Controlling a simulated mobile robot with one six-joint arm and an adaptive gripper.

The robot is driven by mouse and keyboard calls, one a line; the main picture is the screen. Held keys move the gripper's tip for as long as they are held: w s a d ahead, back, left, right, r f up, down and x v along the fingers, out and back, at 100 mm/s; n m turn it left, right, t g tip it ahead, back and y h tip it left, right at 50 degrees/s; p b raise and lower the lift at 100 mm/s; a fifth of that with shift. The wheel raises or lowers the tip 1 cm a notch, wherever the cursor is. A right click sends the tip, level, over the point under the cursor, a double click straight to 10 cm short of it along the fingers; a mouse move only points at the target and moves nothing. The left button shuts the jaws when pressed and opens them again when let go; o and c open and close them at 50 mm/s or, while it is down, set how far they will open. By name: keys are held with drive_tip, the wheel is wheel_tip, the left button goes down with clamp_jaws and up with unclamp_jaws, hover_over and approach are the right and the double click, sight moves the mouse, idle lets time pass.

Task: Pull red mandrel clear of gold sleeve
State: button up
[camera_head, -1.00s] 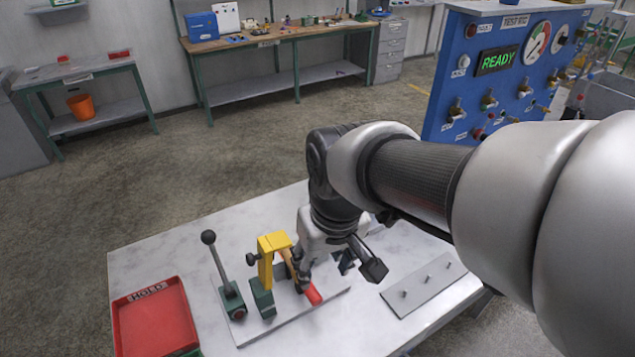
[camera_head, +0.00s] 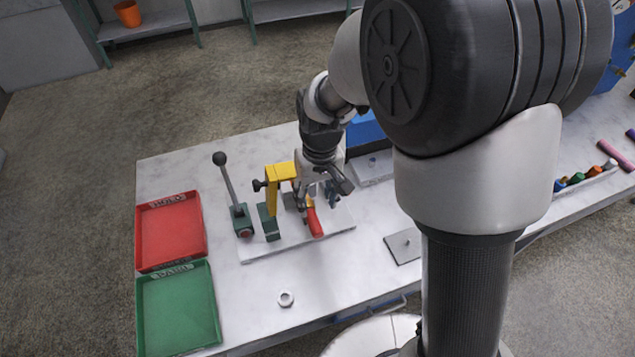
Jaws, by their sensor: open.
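The red mandrel (camera_head: 314,223) shows as a red rounded end pointing toward the front of the table, low over the fixture plate. The gold sleeve (camera_head: 309,200) is mostly hidden behind my gripper; only a small gold-brown part shows directly behind the red end, so how far the mandrel sits inside it cannot be told. A yellow clamp (camera_head: 281,173) on a green block stands just left of them. My gripper (camera_head: 318,200) is open, pointing down over the mandrel and sleeve, with fingers close around or beside them; contact cannot be made out.
A lever (camera_head: 229,184) with a black knob stands left of the clamp. A red tray (camera_head: 141,240) and a green tray (camera_head: 146,315) lie at the table's left. A white nut (camera_head: 286,298) lies in front. My arm hides much of the right side.

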sight(315, 223)
drive_tip(key=f+b, duration=0.1)
drive_tip(key=f, duration=0.4)
drive_tip(key=f+b, duration=0.1)
drive_tip(key=f, duration=0.4)
drive_tip(key=shift+a+f+b, duration=0.2)
drive_tip(key=shift+f+b, duration=0.15)
drive_tip(key=shift+f, duration=0.05)
drive_tip(key=shift+c, duration=0.2)
clamp_jaws()
